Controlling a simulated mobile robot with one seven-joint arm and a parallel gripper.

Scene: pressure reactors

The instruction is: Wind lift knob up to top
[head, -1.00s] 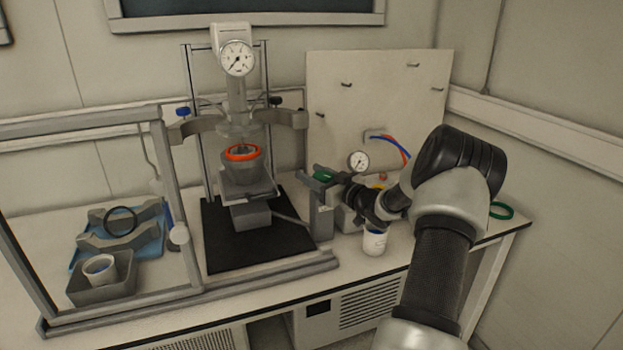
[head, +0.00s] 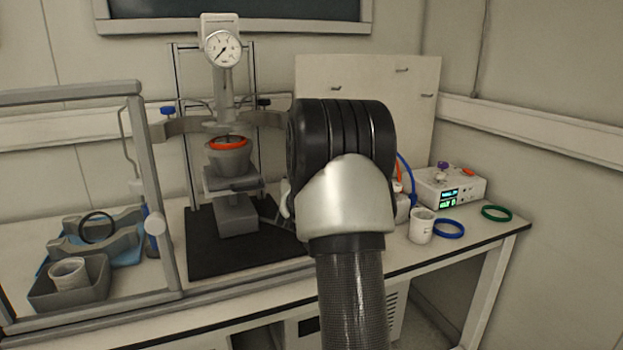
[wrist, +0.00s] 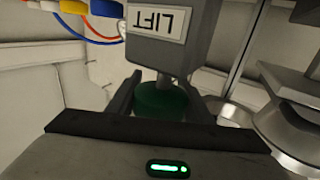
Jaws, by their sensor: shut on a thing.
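The green lift knob (wrist: 161,98) shows in the wrist view, under a grey block labelled LIFT (wrist: 160,25). My gripper (wrist: 160,95) is shut on the knob, with one dark finger on each side of it. In the head view my arm hides the knob and the gripper. The lift platform (head: 232,180) stands on the black base and bears a grey vessel (head: 230,158) with an orange ring (head: 228,143). The ring sits just below the glass and the clamp arms. A pressure gauge (head: 222,48) is at the top of the stand.
A frame with an upright post (head: 150,200) stands at the left front. A grey tray (head: 70,285) holds a white cup. At right are a white jar (head: 421,226), a blue ring (head: 449,229), a green ring (head: 496,213) and a control box (head: 450,187).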

